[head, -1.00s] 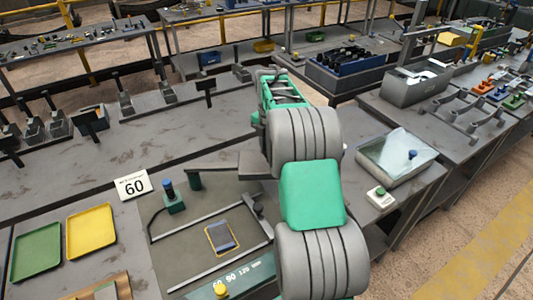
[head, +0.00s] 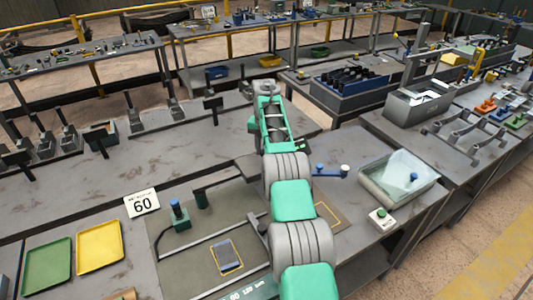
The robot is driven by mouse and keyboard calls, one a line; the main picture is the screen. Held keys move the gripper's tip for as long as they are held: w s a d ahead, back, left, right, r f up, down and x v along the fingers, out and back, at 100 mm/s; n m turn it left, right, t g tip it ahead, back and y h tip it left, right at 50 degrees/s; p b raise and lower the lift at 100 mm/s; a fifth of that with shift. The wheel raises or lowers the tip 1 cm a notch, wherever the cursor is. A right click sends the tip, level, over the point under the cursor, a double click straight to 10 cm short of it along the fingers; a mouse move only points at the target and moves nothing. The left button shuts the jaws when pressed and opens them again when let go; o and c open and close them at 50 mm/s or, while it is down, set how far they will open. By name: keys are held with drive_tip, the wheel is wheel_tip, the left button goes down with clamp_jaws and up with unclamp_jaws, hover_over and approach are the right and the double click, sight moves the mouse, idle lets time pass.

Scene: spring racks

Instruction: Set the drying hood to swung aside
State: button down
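A dark swing bar (head: 220,184) on a short dark green post (head: 202,199) reaches right over the work mat, and a grey piece (head: 246,163) shows at its far end before passing behind my arm. I take this to be the drying hood; most of it is hidden. A blue bar with a white knob (head: 345,169) sticks out right of my arm; I cannot tell whether it belongs to the hood. My arm stretches away over the bench in the head view. My gripper's fingers cannot be made out.
Trays, green (head: 47,269) and yellow (head: 99,247), and a "60" sign (head: 142,203) are left. A clear-lidded box (head: 378,187) and green button (head: 380,215) are right.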

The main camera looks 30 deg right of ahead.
drive_tip(key=shift+w+r, duration=0.2)
drive_tip(key=shift+w, duration=0.05)
idle(0.4)
drive_tip(key=c, duration=1.5)
unclamp_jaws()
drive_tip(key=o, duration=0.4)
drive_tip(key=shift+f, duration=0.15)
drive_tip(key=shift+o, duration=0.2)
drive_tip(key=shift+s, duration=0.1)
